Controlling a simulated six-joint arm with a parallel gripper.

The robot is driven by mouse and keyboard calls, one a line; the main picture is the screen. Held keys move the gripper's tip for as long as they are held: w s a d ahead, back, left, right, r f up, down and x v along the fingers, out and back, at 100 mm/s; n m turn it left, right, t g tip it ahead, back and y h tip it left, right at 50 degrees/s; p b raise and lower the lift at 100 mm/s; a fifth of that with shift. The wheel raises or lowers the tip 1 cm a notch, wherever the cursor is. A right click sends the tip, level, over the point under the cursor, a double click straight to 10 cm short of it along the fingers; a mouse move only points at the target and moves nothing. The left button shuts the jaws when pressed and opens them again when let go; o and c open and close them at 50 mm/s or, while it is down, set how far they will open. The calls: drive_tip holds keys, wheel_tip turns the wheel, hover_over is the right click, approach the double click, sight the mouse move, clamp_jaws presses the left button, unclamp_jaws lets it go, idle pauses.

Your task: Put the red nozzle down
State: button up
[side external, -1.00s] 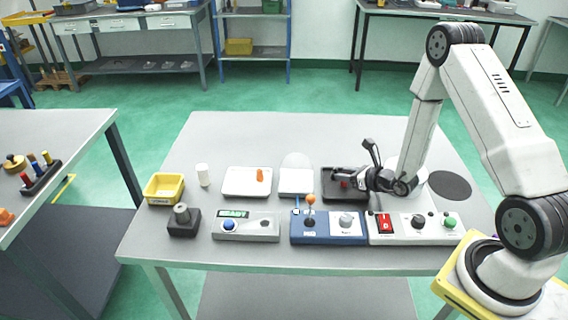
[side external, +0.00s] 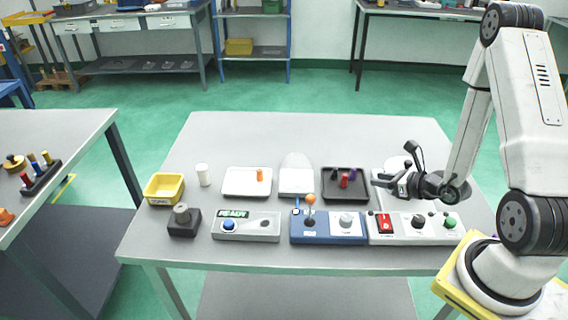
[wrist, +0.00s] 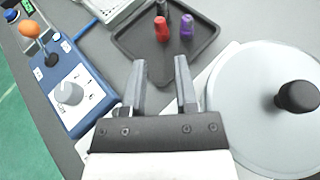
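The red nozzle (side external: 345,181) stands in the black tray (side external: 332,193), beside a purple nozzle (side external: 353,174) and a black nozzle (side external: 334,174). In the wrist view the red nozzle (wrist: 162,29) is upright on the tray floor, between the black one behind it and the purple one to its right. My gripper (side external: 377,183) is just right of the tray, apart from the nozzle. In the wrist view my gripper's fingers (wrist: 161,62) are spread with nothing between them.
A round pale lid with a black knob (wrist: 298,96) is close on the right in the wrist view. Control boxes with an orange-topped joystick (side external: 310,200) line the front edge. A white tray (side external: 238,185) holds an orange nozzle (side external: 260,175). A yellow bin (side external: 164,189) stands left.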

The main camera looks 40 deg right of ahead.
drive_tip(key=shift+s+r, duration=0.15)
drive_tip(key=shift+s, duration=0.05)
idle(0.6)
